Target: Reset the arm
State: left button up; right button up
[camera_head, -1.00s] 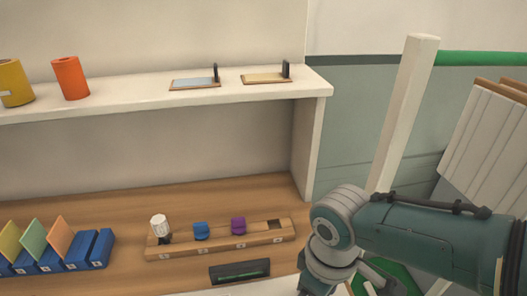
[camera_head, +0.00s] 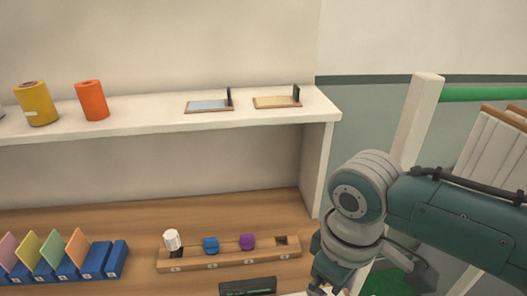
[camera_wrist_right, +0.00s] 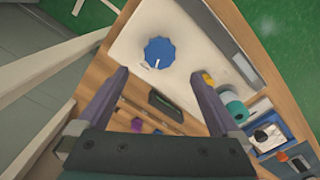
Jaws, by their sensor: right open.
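My right arm (camera_head: 445,215) comes in from the right in the head view and bends down at its wrist, near the right end of the wooden desk. In the right wrist view my right gripper (camera_wrist_right: 158,82) has its two fingers spread wide apart with nothing between them. Below it lie a blue knob (camera_wrist_right: 160,52) on a white surface and a dark flat device (camera_wrist_right: 166,105). The fingertips look apart from these things. My left gripper is not in view.
A wooden rack (camera_head: 230,257) holds white, blue and purple pieces. Blue stands (camera_head: 68,269) hold coloured cards. The white shelf (camera_head: 150,117) carries orange (camera_head: 91,101) and yellow (camera_head: 37,104) cylinders and two small boards. A white post (camera_head: 420,125) stands behind my right arm.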

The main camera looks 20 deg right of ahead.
jog(key=shift+a, duration=0.1)
jog(key=s+a+r+t+y, duration=0.1)
jog(key=s+a+r+t, duration=0.15)
jog(key=s+a, duration=0.3)
jog(key=s+d+r+m+t, duration=0.1)
jog(key=s+d+r+m, duration=0.1)
jog(key=s+d+r, duration=0.45)
notch_tip(320, 180, up, 26)
jog(key=a+p, duration=0.1)
jog(key=p, duration=2.3)
jog(key=shift+s+a+r+h, duration=0.15)
jog(key=shift+a+h, duration=0.2)
jog(key=shift+h, duration=0.05)
